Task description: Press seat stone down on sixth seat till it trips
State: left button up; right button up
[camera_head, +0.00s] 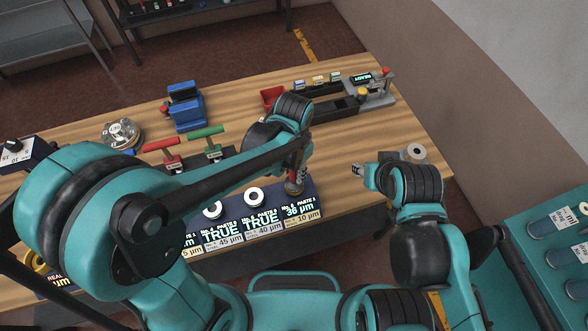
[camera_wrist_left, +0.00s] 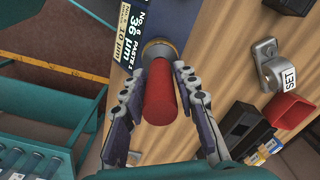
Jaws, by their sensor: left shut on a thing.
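The seat stone has a red cylindrical handle (camera_wrist_left: 160,92) and a brass-coloured lower end (camera_wrist_left: 158,50). It stands at the right end of the dark seat panel (camera_head: 235,222), at the display reading 36 µm (camera_head: 298,211). My left gripper (camera_head: 297,165) is shut on the red handle; its fingers lie on both sides of it in the wrist view (camera_wrist_left: 160,105). The stone's end meets the panel there, but the contact face is hidden. My right gripper (camera_head: 360,172) is near the table's right front, away from the panel; its jaw opening is unclear.
White rings (camera_head: 253,195) sit on neighbouring seats, whose displays read TRUE (camera_head: 258,228). Behind are red and green T-handles (camera_head: 207,132), a blue device (camera_head: 185,107) and a red bin (camera_head: 272,96). A grey fitting marked SET (camera_wrist_left: 275,70) shows in the wrist view.

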pick_arm(q)
jog(key=shift+f+b, duration=0.55)
jog(key=shift+f, duration=0.15)
jog(key=shift+r, duration=0.1)
jog(key=shift+r+p, duration=2.3)
jog(key=shift+r, duration=0.7)
jog(key=shift+f, duration=0.1)
